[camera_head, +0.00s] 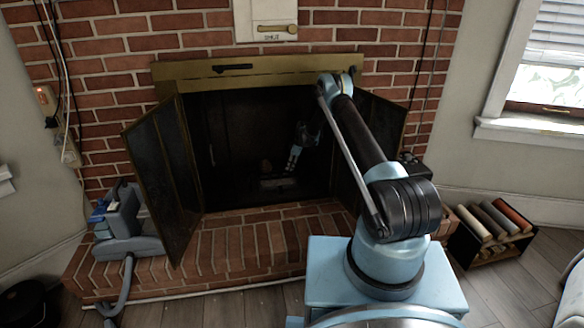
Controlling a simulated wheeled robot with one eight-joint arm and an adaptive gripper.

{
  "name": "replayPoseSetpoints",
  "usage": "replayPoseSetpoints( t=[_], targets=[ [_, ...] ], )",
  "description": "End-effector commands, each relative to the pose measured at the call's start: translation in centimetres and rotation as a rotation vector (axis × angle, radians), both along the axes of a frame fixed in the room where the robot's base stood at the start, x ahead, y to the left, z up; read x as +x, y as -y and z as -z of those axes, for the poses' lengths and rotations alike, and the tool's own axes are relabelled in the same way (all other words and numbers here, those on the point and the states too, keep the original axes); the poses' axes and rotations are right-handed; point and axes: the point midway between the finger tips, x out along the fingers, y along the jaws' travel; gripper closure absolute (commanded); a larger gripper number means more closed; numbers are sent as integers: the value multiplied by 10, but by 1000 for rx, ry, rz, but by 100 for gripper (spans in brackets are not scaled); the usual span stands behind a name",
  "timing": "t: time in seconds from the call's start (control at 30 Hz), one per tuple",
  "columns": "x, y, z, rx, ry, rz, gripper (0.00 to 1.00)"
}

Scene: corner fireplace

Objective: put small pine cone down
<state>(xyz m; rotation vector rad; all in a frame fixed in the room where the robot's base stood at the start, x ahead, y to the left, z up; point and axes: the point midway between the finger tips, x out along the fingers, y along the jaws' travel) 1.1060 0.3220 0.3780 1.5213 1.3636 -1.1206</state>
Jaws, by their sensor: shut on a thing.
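My arm reaches into the dark opening of the brick fireplace (230,125). My gripper (290,170) is deep inside it, pointing down, small and dim. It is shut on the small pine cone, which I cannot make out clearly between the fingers. A small brownish shape (266,166) shows just left of the gripper; I cannot tell what it is or whether it touches the fingers. A dim, low greyish form (272,183) lies on the firebox floor below the gripper.
The fireplace's left metal door (165,180) stands open, and the right door (380,125) is open beside my arm. A raised brick hearth (235,240) is in front. A grey vacuum-like device (128,225) stands left; a rack of rolls (492,230) stands right.

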Motion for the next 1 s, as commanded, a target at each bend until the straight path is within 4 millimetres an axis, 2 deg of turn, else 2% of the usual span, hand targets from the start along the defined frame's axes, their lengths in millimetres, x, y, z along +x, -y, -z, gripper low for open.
replayPoseSetpoints(
  t=[0.03,0.1,0.57,0.77,1.0],
  targets=[
    [0,0,2,-1,0,0,60],
    [0,0,3,-1,0,0,47],
    [0,1,-3,-1,1,0,47],
    [-1,8,-27,-1,1,1,47],
    [-2,20,-66,-1,0,1,47]
  ],
)
